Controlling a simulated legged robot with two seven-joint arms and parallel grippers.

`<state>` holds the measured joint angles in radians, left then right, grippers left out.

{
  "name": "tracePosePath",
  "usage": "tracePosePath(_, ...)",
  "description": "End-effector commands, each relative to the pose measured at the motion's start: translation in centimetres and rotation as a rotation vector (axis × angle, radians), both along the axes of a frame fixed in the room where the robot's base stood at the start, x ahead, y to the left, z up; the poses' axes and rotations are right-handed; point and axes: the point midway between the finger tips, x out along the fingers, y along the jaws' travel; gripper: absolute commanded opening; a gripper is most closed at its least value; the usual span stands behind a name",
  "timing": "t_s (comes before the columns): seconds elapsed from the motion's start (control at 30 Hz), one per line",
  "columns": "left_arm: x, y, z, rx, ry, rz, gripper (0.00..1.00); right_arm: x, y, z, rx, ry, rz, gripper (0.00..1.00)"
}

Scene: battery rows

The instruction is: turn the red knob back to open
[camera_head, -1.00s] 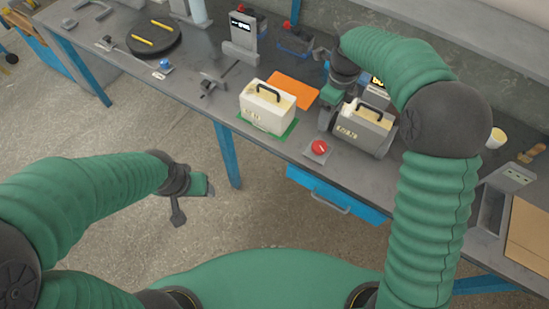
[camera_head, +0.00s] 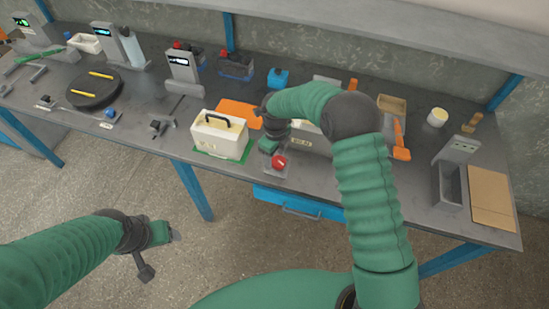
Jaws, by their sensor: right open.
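The red knob (camera_head: 279,162) sits on a small grey plate near the front edge of the workbench, above the blue drawer. My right gripper (camera_head: 268,149) hangs just behind and left of the knob, pointing down. It is open with nothing in it; its fingertips are small, and I cannot tell whether they touch the knob. My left gripper (camera_head: 164,236) is in front of the bench, over the floor, away from the knob. Its jaws do not show clearly.
A cream box with a dark handle (camera_head: 221,136) stands on a green mat left of the knob. A grey box (camera_head: 309,145) is right of it, partly behind my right arm. An orange sheet (camera_head: 240,112) lies behind. The blue drawer (camera_head: 300,202) is below.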

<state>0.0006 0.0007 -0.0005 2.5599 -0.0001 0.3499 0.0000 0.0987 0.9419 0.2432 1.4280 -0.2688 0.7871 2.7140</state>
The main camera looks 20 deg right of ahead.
Motion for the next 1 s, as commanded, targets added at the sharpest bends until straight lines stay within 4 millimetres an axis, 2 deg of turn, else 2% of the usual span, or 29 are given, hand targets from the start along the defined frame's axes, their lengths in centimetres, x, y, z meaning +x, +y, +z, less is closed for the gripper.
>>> tracePosePath(0.03,0.00,-0.03,-0.10,0.000,0.000,-0.001,0.68,-0.64,-0.44,-1.42,-0.002,0.019,-0.003,0.68)
tracePosePath(0.3,-0.01,-0.04,-0.23,0.000,0.000,-0.001,0.68,-0.76,-0.37,-1.84,-0.010,0.025,-0.003,0.68)
tracePosePath(0.77,-0.01,-0.03,-0.08,0.000,0.000,-0.001,0.68,-0.53,0.00,-1.19,-0.009,0.013,-0.001,0.08)
tracePosePath(1.0,0.00,-0.04,-0.07,0.000,0.000,-0.001,0.68,-0.43,0.13,-1.14,-0.007,0.010,0.001,0.06)
